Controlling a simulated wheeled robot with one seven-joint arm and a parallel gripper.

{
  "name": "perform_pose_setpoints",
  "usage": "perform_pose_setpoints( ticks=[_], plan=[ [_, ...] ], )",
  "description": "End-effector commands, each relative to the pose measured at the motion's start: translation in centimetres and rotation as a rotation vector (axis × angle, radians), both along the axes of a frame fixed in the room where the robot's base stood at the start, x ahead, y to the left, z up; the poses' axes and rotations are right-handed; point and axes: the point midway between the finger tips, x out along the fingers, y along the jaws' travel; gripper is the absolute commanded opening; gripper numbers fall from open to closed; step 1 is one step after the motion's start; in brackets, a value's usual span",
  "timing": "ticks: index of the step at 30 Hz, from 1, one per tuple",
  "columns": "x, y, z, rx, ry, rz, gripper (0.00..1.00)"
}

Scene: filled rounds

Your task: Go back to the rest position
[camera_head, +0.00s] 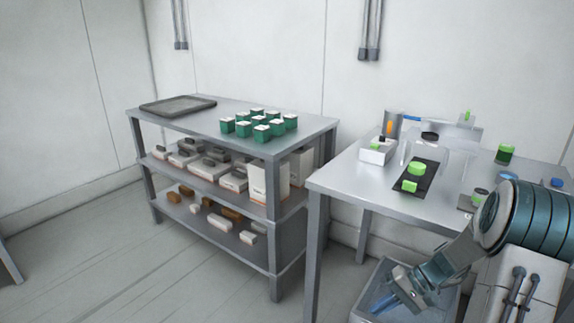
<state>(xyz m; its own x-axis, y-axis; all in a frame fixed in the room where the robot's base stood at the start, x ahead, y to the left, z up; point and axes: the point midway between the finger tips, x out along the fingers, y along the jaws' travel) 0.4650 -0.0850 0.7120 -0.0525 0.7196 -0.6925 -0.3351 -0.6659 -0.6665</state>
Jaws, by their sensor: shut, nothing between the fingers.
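My gripper (388,300) is low at the bottom of the view, right of centre. It is shut and empty, and it points down and left over a grey open bin (362,318) on the floor. My arm comes in from the right edge, in front of the right table (340,180). The gripper and arm hide part of the bin. Something bluish shows by the fingertips; I cannot tell what it is.
The right table holds a black mat (428,180) with green-topped pieces, a white box (377,151) and a green jar (504,154). A shelf unit (300,140) on the left carries several green boxes (262,132) and a dark tray (178,105).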

Motion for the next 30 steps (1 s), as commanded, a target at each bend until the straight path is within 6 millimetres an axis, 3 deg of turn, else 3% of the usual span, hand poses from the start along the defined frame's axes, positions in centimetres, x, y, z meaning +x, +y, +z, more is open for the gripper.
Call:
perform_pose_setpoints(
  ticks=[1,3,15,24,30],
  plan=[
    [-0.6,0.9,2.8,-0.051,-0.003,0.03,0.0],
    [-1.4,1.8,5.2,-0.118,-0.002,0.062,0.0],
    [-7.5,6.0,17.9,-0.477,-0.083,0.176,0.0],
    [-12.6,7.8,25.8,-0.69,-0.231,0.203,0.0],
    [-15.5,8.3,29.4,-0.783,-0.342,0.197,0.0]
  ],
)
